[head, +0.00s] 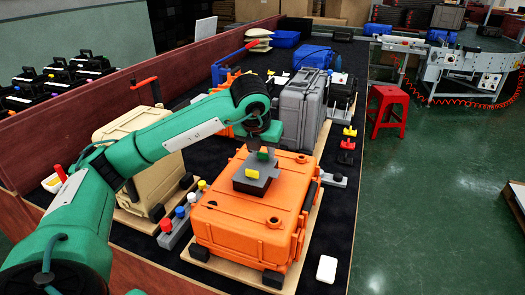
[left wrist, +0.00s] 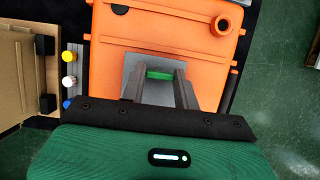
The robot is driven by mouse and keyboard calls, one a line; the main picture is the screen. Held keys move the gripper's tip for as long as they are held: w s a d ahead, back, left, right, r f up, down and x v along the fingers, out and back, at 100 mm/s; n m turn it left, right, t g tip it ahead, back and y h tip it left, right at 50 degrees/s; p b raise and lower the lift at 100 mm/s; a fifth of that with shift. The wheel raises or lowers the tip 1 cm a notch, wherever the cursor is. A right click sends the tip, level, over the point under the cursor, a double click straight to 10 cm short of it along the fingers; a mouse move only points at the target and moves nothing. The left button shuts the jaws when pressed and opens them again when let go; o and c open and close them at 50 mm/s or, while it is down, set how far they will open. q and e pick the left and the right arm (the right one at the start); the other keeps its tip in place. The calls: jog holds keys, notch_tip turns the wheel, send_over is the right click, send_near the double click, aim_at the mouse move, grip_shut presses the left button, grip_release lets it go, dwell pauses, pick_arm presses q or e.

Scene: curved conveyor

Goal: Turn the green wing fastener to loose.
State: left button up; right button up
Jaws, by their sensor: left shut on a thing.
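The green wing fastener (head: 263,154) is on a dark grey block (head: 246,184) on top of the orange case (head: 240,215). A yellow wing piece (head: 252,174) sits in front of it on the same block. My left gripper (head: 262,148) points down at the green fastener, which is partly hidden by it in the head view. In the left wrist view the green wing fastener (left wrist: 160,75) lies crosswise between the two grey fingers of my left gripper (left wrist: 160,84), which are shut on it. My right gripper is not in view.
A row of coloured knobs (head: 192,197) stands left of the orange case, beside a beige case (head: 150,165). A grey case (head: 300,100) stands behind. A white block (head: 326,269) lies at front right. A red stool (head: 388,108) stands on the green floor.

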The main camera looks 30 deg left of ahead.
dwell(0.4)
pick_arm(q)
jog(key=o, duration=1)
jog(key=shift+r, duration=0.15)
jog(key=p+v, duration=0.1)
jog(key=v, duration=1.2)
jog(key=shift+s+r, duration=0.1)
jog(key=shift+r, duration=0.15)
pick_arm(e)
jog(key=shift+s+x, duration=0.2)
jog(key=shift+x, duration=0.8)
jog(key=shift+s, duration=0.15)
